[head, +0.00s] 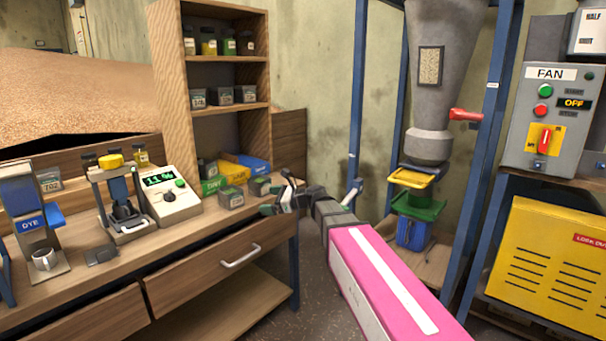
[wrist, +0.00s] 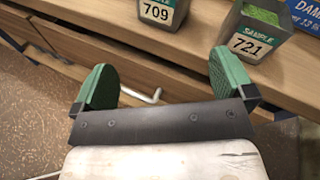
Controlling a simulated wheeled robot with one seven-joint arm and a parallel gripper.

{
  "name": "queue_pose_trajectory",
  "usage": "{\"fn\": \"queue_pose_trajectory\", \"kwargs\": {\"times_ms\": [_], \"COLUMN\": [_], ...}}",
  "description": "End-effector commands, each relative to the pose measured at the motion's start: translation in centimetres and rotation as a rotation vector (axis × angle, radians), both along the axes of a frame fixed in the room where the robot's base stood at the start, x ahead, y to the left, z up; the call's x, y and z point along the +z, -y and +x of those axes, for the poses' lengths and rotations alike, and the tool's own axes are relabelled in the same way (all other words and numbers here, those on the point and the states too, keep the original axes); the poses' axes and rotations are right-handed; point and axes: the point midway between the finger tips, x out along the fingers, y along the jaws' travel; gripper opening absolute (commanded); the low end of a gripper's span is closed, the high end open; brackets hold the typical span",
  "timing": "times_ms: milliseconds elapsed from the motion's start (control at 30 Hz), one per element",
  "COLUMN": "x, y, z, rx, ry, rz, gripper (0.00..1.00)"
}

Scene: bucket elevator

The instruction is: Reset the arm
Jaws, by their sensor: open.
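My gripper (head: 277,201) is at the right end of the wooden bench, at about the height of its top. The arm's pink link reaches in from the lower right of the head view. In the wrist view my gripper (wrist: 160,84) shows two green finger pads, spread apart with nothing between them. Sample box 721 (wrist: 249,43) and sample box 709 (wrist: 157,14) stand on the bench beyond the fingers, apart from them.
The bench (head: 190,240) holds a moisture meter (head: 168,196), a press (head: 118,200) and a dye stand (head: 32,215). A shelf (head: 180,95) stands behind. Blue posts frame a grey hopper (head: 435,90). The fan box (head: 548,118) reads OFF, above a yellow cabinet (head: 545,262).

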Motion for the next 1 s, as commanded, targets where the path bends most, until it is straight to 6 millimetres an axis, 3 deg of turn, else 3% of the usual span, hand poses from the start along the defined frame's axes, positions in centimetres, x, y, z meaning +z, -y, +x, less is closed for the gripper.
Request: {"fn": "queue_pose_trajectory", "kwargs": {"times_ms": [167, 333, 500, 700, 900, 1000], "x": [-4.4, -10.4, -17.8, -24.4, -27.5, -27.9], "y": [2.6, 6.8, 13.5, 22.2, 28.4, 29.5], "z": [-1.4, -3.7, -7.5, -12.9, -16.8, -17.5], "rx": [0.045, 0.156, 0.402, 0.817, 1.186, 1.262], "ry": [0.127, 0.292, 0.482, 0.637, 0.698, 0.708], "rz": [-0.196, -0.472, -0.826, -1.156, -1.304, -1.323], "gripper": [1.00, 1.00, 1.00, 1.00, 1.00, 1.00]}}
